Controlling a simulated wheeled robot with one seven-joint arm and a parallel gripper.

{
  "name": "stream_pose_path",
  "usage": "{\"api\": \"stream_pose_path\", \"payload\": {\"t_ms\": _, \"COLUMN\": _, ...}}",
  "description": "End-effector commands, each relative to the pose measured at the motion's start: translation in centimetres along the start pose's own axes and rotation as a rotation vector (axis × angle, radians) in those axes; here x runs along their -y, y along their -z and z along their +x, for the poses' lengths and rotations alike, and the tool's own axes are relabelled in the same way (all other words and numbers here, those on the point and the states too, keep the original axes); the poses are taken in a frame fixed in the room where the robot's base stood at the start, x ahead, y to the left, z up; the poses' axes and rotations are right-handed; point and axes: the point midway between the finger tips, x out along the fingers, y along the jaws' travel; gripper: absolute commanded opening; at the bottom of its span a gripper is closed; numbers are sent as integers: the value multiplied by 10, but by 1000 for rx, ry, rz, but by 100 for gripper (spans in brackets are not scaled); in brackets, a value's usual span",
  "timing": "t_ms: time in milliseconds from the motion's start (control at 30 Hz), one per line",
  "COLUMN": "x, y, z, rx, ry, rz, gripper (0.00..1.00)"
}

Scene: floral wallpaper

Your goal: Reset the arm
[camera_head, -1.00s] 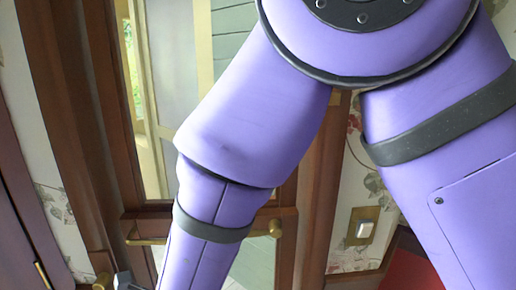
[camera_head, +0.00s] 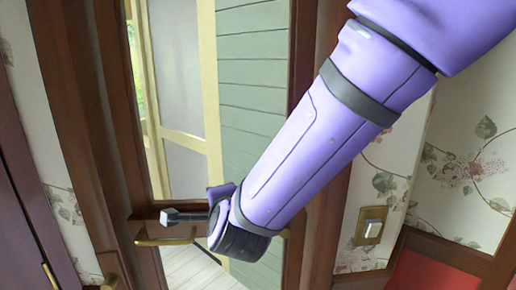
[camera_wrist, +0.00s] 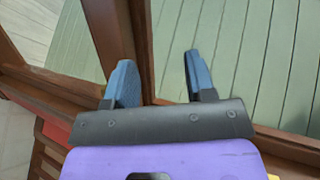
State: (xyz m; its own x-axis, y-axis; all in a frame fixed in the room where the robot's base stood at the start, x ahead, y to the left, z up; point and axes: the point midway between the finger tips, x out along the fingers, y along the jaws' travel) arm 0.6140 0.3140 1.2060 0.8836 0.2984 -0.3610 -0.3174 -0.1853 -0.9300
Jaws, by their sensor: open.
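My gripper shows in the wrist view (camera_wrist: 158,68) with its two blue fingers standing apart and nothing between them. Beyond the fingertips are a brown wooden frame and green boards. In the head view my purple arm slants from the upper right down to the lower middle, in front of a glazed wooden door (camera_head: 125,130). The wrist end overlaps the door at about handle height. The fingers cannot be made out clearly there. Whether the arm touches the door or its handle cannot be told.
A brass handle (camera_head: 165,241) is on the door, left of my wrist. A switch plate (camera_head: 370,225) is on the floral wall at right. A red surface (camera_head: 415,273) lies at the lower right. Another wooden panel (camera_head: 22,200) stands at the far left.

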Motion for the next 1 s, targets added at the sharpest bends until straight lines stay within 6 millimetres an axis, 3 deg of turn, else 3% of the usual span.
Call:
{"api": "stream_pose_path", "payload": {"t_ms": 33, "x": 15, "y": 18, "z": -4, "rx": 20, "ry": -7, "rz": -34, "gripper": 50}}
{"api": "stream_pose_path", "payload": {"t_ms": 200, "x": 43, "y": 67, "z": -24, "rx": 105, "ry": -58, "rz": -208, "gripper": 50}}
{"api": "stream_pose_path", "payload": {"t_ms": 467, "x": 59, "y": 144, "z": -78, "rx": 201, "ry": -152, "rz": -514, "gripper": 50}}
{"api": "stream_pose_path", "payload": {"t_ms": 667, "x": 50, "y": 202, "z": -137, "rx": 253, "ry": -266, "rz": -756, "gripper": 50}}
{"api": "stream_pose_path", "payload": {"t_ms": 1000, "x": 2, "y": 280, "z": -258, "rx": 334, "ry": -557, "rz": -1094, "gripper": 50}}
